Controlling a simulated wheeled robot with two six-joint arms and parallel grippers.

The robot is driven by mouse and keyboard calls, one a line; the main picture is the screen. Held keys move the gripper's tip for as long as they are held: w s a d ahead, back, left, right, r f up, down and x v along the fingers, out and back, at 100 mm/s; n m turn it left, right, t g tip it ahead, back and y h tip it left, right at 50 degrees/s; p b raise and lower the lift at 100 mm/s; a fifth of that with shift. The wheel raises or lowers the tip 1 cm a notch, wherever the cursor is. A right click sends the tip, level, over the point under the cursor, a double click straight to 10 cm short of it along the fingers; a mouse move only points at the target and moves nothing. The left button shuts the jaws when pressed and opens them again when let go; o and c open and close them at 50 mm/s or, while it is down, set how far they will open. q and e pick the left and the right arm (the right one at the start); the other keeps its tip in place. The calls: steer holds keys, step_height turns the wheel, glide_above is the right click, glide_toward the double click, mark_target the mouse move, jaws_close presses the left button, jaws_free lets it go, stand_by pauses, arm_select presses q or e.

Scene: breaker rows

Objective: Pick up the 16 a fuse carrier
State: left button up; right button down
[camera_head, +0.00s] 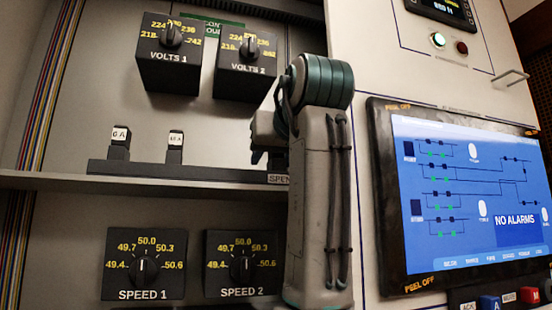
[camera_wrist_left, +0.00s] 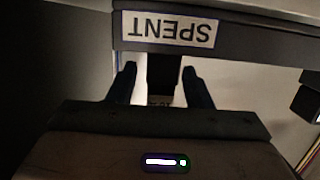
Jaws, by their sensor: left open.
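In the left wrist view, a dark fuse carrier (camera_wrist_left: 160,72) stands between the two fingers of my left gripper (camera_wrist_left: 160,78). The fingers are open, one on each side of the carrier, with gaps showing. In the head view my left gripper (camera_head: 267,150) is over the right part of the black rail and hides this carrier. Two other carriers stand upright on the rail to the left: one marked 6 A (camera_head: 119,143) and a smaller one with a hard-to-read label (camera_head: 175,146).
The black rail (camera_head: 140,172) lies on a grey shelf (camera_head: 60,181), with a SPENT label (camera_head: 279,179) near the gripper. Volts dials (camera_head: 168,55) hang above and speed dials (camera_head: 145,265) below. A screen (camera_head: 465,195) stands to the right of my arm.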

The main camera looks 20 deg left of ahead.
arm_select(q)
steer(key=shift+w+a+f, duration=0.15)
steer(key=shift+w+a, duration=0.1)
steer(key=shift+w, duration=0.1)
steer(key=shift+s+d, duration=0.1)
steer(key=shift+c, duration=0.4)
steer(key=c, duration=0.3)
jaws_close()
